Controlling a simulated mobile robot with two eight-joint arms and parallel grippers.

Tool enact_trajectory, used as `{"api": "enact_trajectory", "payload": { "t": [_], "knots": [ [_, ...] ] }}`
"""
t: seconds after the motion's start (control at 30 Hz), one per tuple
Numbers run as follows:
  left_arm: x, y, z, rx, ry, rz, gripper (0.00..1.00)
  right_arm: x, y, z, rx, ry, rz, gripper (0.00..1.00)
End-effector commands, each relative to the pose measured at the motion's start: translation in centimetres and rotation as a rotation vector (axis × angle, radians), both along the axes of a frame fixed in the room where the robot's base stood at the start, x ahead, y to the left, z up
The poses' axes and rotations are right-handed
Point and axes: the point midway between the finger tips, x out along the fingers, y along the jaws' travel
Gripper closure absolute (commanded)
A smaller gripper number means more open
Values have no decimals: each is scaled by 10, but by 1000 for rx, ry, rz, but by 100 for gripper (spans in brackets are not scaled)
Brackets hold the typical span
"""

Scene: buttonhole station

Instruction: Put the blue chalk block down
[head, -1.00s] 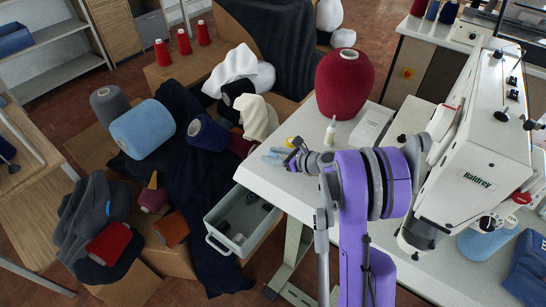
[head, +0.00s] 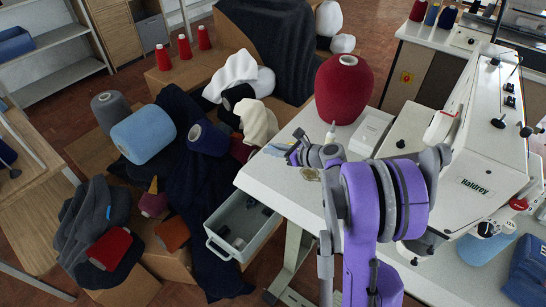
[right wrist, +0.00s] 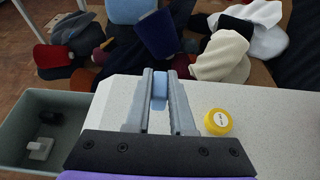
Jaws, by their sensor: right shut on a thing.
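The blue chalk block (right wrist: 159,90) is between the two grey fingertips of my right gripper, seen in the right wrist view. The right gripper (right wrist: 160,98) is shut on it. In the head view the right gripper (head: 291,152) is over the left far corner of the white sewing table (head: 280,180), with my purple arm coming in from the front. I cannot tell whether the block touches the tabletop. My left gripper is not in view.
A round yellow item (right wrist: 218,122) lies on the table just right of the fingers. A large red yarn cone (head: 343,90) and a small white bottle (head: 331,132) stand beyond the gripper. The sewing machine (head: 475,165) is at right. An open drawer (head: 222,254) hangs below the table's left edge.

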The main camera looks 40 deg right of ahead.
Motion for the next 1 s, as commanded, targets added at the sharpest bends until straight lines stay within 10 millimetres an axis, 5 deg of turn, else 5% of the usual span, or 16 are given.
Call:
{"api": "enact_trajectory", "payload": {
  "t": [0.2, 0.57, 1.0],
  "knots": [
    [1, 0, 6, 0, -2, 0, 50, 0, 0, 38, 0, 0, 1, 100],
    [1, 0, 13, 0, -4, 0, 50, 6, 16, 50, 2, 7, 5, 100],
    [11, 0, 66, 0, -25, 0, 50, 39, 167, 82, 1, 31, 18, 100]
  ]
}}
